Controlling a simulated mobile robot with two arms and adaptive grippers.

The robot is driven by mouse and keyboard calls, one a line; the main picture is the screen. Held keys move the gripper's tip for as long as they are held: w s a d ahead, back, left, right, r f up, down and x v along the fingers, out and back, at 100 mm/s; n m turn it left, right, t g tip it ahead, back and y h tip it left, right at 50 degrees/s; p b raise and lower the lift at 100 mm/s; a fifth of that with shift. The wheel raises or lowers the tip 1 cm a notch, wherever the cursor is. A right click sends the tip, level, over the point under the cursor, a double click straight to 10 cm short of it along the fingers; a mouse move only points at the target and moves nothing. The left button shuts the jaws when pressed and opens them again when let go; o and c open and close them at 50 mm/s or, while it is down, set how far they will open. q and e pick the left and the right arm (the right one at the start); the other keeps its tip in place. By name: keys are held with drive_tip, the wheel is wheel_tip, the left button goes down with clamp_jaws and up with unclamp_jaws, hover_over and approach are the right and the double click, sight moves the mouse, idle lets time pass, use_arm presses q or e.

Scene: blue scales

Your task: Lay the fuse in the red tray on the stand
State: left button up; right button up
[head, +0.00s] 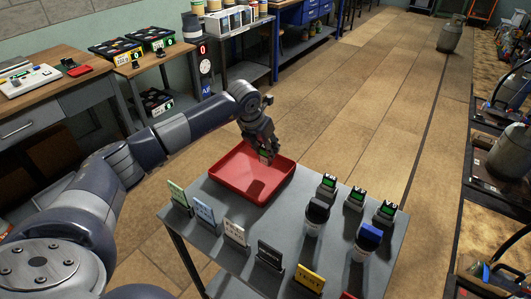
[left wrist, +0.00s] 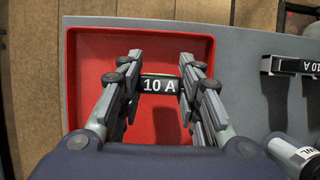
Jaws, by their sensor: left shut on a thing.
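My left gripper (head: 264,150) is over the far right part of the red tray (head: 228,177), shut on a small dark fuse (head: 265,157). In the left wrist view the fuse (left wrist: 158,85), with a white "10 A" label, sits between the two fingertips (left wrist: 160,82). The red tray (left wrist: 88,50) lies behind it, and a dark shadow falls on its floor. The fuse appears to be above the tray floor; the exact gap is hard to tell. The tray stands on the grey stand (head: 225,205) and looks otherwise empty. My right gripper is not in view.
Several black pieces with green labels (head: 355,199) stand at the stand's right. A black-capped cylinder (head: 317,216) and a blue-capped one (head: 367,241) stand nearby. Several label cards (head: 236,233) line the front edge. A wooden desk (head: 60,95) is at the far left.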

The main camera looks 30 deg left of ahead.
sight(264, 152)
use_arm(q)
wheel_tip(264, 152, down, 2)
drive_tip(key=shift+s+f+p, duration=0.1)
drive_tip(key=shift+f+p, duration=0.1)
drive_tip(key=shift+p, duration=0.25)
drive_tip(key=shift+f, duration=0.35)
drive_tip(key=shift+f, duration=0.2)
drive_tip(key=o, duration=1.1)
drive_tip(key=shift+c, duration=0.2)
drive_tip(key=shift+r, duration=0.1)
